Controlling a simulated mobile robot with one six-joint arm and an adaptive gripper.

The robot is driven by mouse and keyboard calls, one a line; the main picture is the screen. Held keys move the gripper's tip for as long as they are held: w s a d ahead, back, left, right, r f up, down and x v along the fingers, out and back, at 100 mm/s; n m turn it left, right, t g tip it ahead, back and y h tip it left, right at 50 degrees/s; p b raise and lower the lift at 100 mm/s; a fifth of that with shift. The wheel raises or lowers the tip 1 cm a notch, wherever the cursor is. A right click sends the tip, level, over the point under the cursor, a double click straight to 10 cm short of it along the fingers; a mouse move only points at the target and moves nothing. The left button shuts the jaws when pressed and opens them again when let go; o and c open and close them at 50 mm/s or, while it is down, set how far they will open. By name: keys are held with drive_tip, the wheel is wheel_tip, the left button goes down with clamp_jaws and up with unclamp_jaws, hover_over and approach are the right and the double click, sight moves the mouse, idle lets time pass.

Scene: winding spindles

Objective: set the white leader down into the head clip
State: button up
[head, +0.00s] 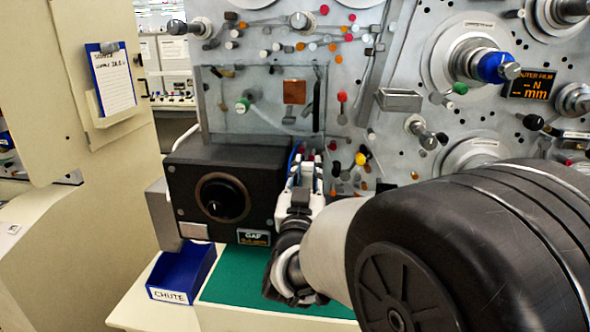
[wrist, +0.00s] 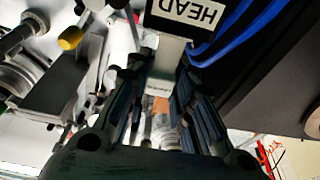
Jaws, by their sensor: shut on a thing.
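My gripper (head: 305,180) is in front of the machine panel, at the right side of the black box, mostly seen from behind. In the wrist view its two dark fingers (wrist: 158,100) are closed around a pale white piece, the white leader (wrist: 165,68). The leader's far part reaches up to a black-and-white HEAD label (wrist: 187,12), which appears upside down. The head clip itself is largely hidden behind the label and the fingers. I cannot tell whether the leader touches it.
Blue cables (wrist: 238,32) run close beside the HEAD label. A blue chute tray (head: 180,272) and green mat (head: 235,285) lie below. Knobs and spindles crowd the panel.

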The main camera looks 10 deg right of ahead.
drive_tip(key=o, duration=0.9)
drive_tip(key=shift+s, duration=0.1)
drive_tip(key=v, duration=0.7)
drive_tip(key=shift+s+a, duration=0.1)
drive_tip(key=shift+f, duration=0.1)
